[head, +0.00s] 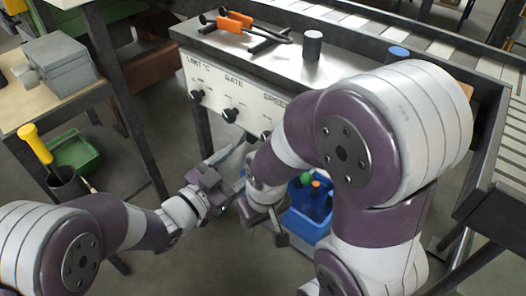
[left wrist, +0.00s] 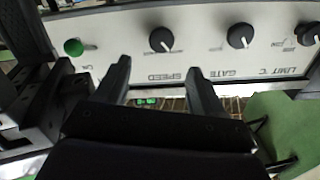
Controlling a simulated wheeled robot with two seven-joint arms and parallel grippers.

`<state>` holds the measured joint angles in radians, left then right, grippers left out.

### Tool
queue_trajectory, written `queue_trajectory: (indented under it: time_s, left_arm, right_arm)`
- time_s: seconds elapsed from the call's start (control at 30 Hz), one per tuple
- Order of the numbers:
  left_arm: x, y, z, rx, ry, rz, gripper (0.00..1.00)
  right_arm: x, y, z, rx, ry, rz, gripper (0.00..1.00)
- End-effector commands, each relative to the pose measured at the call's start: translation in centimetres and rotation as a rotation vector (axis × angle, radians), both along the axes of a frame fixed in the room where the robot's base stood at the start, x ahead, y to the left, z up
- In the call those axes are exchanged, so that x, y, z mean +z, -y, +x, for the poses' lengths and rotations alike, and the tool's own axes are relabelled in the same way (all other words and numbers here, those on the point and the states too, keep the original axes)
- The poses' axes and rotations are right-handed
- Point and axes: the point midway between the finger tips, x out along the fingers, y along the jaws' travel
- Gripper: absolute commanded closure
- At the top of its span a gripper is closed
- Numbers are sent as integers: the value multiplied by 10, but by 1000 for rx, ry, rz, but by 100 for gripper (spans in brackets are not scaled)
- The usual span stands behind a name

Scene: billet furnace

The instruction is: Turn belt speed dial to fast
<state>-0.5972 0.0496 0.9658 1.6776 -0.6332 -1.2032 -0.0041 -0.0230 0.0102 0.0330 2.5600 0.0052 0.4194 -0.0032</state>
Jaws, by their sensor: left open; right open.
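The speed dial (head: 266,135) is a black knob under the word SPEED on the white panel (head: 215,88), partly beside my right arm in the head view. In the left wrist view, which shows the panel upside down, the speed dial (left wrist: 161,39) has a pale pointer mark. My left gripper (head: 230,163) is open below and in front of the panel. In its wrist view the open fingers (left wrist: 160,75) are apart and empty, with the dial beyond the gap between their tips. My right gripper (head: 262,222) is open and empty, lower down near a blue bin.
The gate knob (head: 230,115) and limit knob (head: 196,96) are on the same panel. A green button (left wrist: 73,47) is beside the speed dial. The blue bin (head: 305,226) stands below. A side table (head: 50,105) holds a grey box.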

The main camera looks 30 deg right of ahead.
Motion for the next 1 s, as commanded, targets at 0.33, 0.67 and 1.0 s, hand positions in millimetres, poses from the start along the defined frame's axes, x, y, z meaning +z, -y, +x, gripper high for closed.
queue_trajectory:
  time_s: [0.33, 0.67, 1.0]
  left_arm:
    - [-1, 72, 30, 1, -1, 0, 31]
    - [0, 82, 35, 4, -3, 1, 31]
    - [0, 82, 35, 4, -3, 1, 88]
  right_arm:
    - [-15, 0, 0, 0, -1, 0, 38]
    - [-15, 0, 0, 0, -1, 0, 38]
    - [-15, 0, 0, 0, -1, 0, 38]
